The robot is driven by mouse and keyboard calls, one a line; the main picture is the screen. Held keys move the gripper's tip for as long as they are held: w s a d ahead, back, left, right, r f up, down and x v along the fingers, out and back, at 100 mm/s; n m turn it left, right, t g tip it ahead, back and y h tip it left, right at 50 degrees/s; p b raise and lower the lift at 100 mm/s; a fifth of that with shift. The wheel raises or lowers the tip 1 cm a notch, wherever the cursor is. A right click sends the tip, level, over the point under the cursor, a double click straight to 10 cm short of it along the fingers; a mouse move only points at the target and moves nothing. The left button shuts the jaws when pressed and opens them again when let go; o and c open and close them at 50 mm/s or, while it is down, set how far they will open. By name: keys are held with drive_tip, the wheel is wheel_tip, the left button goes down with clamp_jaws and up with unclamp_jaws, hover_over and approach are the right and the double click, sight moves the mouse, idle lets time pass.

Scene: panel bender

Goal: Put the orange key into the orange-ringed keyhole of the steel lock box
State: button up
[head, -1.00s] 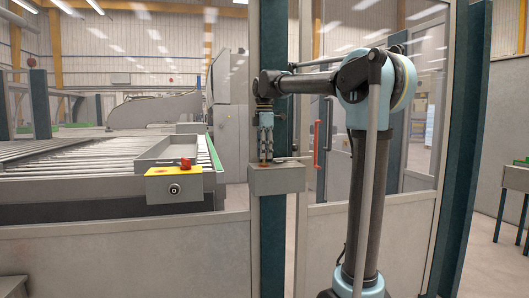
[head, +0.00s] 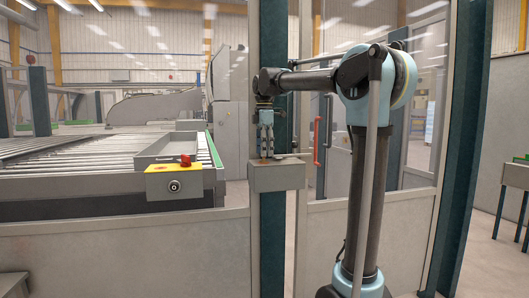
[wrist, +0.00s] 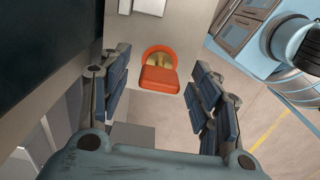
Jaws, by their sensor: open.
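The steel lock box (head: 277,178) is fixed at the front of the dark post. Its grey top (wrist: 126,60) shows in the wrist view. The orange-ringed keyhole (wrist: 154,49) is on that top. The orange key (wrist: 159,80) shows as a flat orange head overlapping the near side of the ring. It looks upright in the keyhole, but I cannot tell how deep. My gripper (wrist: 156,92) is open, with one finger on each side of the key and clear gaps to both. In the head view my gripper (head: 266,153) points down just above the box.
A red door handle (head: 316,141) is right of the box. A yellow panel with a red button (head: 185,160) is left, by the roller conveyor (head: 70,158). The dark post (head: 274,230) is directly behind the box.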

wheel_tip(320, 180, up, 12)
idle(0.6)
drive_tip(key=shift+w+f, duration=0.1)
drive_tip(key=shift+f, duration=0.05)
drive_tip(key=s+d+f+m+t, duration=0.1)
drive_tip(key=s+d+f+m, duration=0.4)
drive_tip(key=s+d+f, duration=0.3)
drive_tip(key=s+d+f+m, duration=0.6)
drive_tip(key=s+f, duration=0.1)
drive_tip(key=f, duration=0.4)
drive_tip(key=s+d+f+m, duration=0.2)
drive_tip(key=s+f, duration=0.3)
drive_tip(key=f, duration=0.4)
drive_tip(key=s+d+f+m, duration=0.3)
drive_tip(key=s+f, duration=0.3)
drive_tip(key=f, duration=0.3)
drive_tip(key=s+d+f+m+t, duration=0.1)
drive_tip(key=s+d+f+m, duration=0.1)
drive_tip(key=s+f+m, duration=0.3)
wheel_tip(320, 180, down, 4)
drive_tip(key=shift+s+d+f, duration=0.15)
drive_tip(key=shift+s, duration=0.35)
